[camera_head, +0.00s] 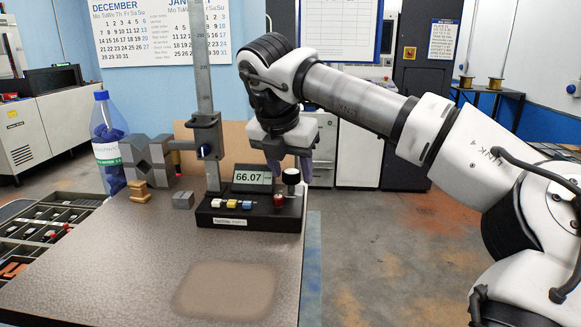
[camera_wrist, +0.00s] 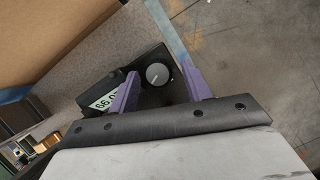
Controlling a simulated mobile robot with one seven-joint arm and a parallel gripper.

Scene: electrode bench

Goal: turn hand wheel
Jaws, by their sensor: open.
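The hand wheel (camera_head: 291,176) looks like a dark round knob on a light stem, at the right end of the black height gauge base (camera_head: 240,222). In the wrist view the knob (camera_wrist: 158,74) shows a grey round face with a pale mark. My gripper (camera_head: 290,166) points down over it with purple fingers. In the wrist view the open fingers (camera_wrist: 160,70) lie on either side of the knob, with gaps visible. I cannot tell exactly how far above the knob the fingertips are. The display (camera_head: 252,178) reads 66.07.
A tall graduated column (camera_head: 205,80) with a slide (camera_head: 205,135) rises left of my gripper. A red knob (camera_head: 279,200) and coloured buttons (camera_head: 232,204) sit on the base. Metal blocks (camera_head: 148,160), a bottle (camera_head: 108,145) and a parts tray (camera_head: 40,228) are left. The front bench is clear.

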